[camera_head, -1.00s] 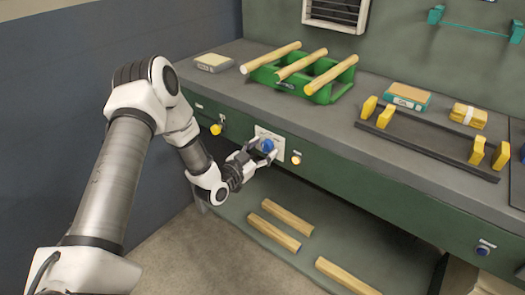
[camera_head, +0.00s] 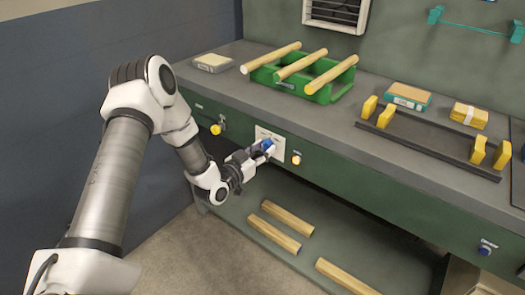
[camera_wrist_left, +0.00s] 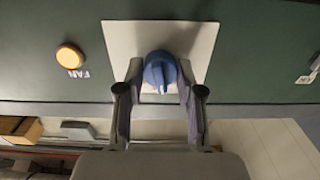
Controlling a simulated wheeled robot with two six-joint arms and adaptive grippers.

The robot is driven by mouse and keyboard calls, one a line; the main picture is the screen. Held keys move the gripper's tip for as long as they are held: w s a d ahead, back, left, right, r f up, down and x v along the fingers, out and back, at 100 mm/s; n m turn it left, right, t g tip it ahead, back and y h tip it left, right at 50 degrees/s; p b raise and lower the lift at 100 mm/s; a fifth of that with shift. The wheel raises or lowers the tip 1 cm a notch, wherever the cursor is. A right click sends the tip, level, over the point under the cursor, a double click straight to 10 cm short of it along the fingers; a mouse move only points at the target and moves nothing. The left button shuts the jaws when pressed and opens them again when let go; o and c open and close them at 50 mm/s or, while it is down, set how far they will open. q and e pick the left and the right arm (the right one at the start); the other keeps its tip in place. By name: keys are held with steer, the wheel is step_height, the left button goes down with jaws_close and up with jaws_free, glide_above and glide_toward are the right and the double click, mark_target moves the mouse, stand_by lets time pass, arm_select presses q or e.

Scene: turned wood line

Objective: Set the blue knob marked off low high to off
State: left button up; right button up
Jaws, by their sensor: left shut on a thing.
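The blue knob (camera_head: 267,144) sits on a pale square plate (camera_head: 276,150) on the green front of the workbench. In the left wrist view, the knob (camera_wrist_left: 160,70) is at the top middle with its raised grip pointing down in the picture. My left gripper (camera_head: 259,152) is shut on the knob, one finger on each side of it; its fingers also show in the left wrist view (camera_wrist_left: 160,95). The plate's off, low and high markings are too small or hidden to read. My right gripper is not in view.
A round amber button (camera_head: 296,159), labelled FAN in the wrist view, is right of the plate. A yellow knob (camera_head: 216,129) is to its left. Another blue knob (camera_head: 485,248) is far right. A green rack (camera_head: 290,85) with dowels stands on the benchtop.

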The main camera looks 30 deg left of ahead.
arm_select(q)
steer(key=n+b, duration=0.1)
steer(key=n, duration=0.2)
steer(key=shift+f, duration=0.1)
steer(key=shift+n+b, duration=0.65)
steer(key=shift+n, duration=1.25)
steer(key=o, duration=1.1)
steer(key=shift+o, duration=0.2)
steer(key=s, duration=1.2)
steer(key=shift+a, duration=0.4)
